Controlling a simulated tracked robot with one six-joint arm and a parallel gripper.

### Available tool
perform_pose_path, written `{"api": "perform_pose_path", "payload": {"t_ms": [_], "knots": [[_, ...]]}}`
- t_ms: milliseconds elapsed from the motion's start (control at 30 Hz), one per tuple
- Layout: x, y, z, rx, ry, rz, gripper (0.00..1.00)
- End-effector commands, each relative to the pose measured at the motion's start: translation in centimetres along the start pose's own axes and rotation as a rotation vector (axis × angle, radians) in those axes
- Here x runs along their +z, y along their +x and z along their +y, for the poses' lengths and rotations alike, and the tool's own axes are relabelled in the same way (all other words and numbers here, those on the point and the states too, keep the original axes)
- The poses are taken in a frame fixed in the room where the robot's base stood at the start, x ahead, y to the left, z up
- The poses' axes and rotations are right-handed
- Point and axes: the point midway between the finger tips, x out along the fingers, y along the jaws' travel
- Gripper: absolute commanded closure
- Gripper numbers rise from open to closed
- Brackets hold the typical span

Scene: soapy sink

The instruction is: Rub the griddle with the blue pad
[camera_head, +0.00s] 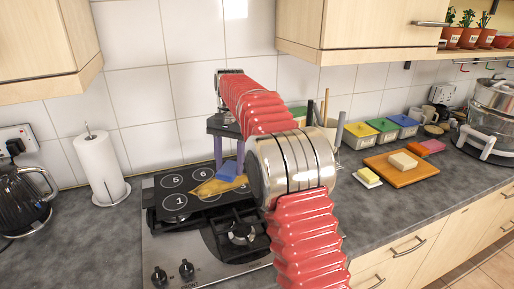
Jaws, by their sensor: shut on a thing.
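The black griddle (174,182) lies on the hob at lower left of centre, with white numbered circles such as 1 and 5 on it. The blue pad (228,172) is at the griddle's right part, over a mustard-yellow patch (208,188); I cannot tell whether it touches the surface. My gripper (229,163) points down from above with its purple fingers shut on the blue pad. My red and silver arm hides the griddle's right side and part of the hob.
A paper towel roll (100,170) and a black kettle (27,200) stand left of the hob (165,248). Cupboards hang above.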

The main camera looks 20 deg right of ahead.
Motion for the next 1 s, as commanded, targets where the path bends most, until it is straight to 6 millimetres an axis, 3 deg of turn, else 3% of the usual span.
{"api": "perform_pose_path", "payload": {"t_ms": [1000], "knots": [[-10.7, -1.6, 4.0, -0.174, 1.453, 0.000, 0.72]]}}
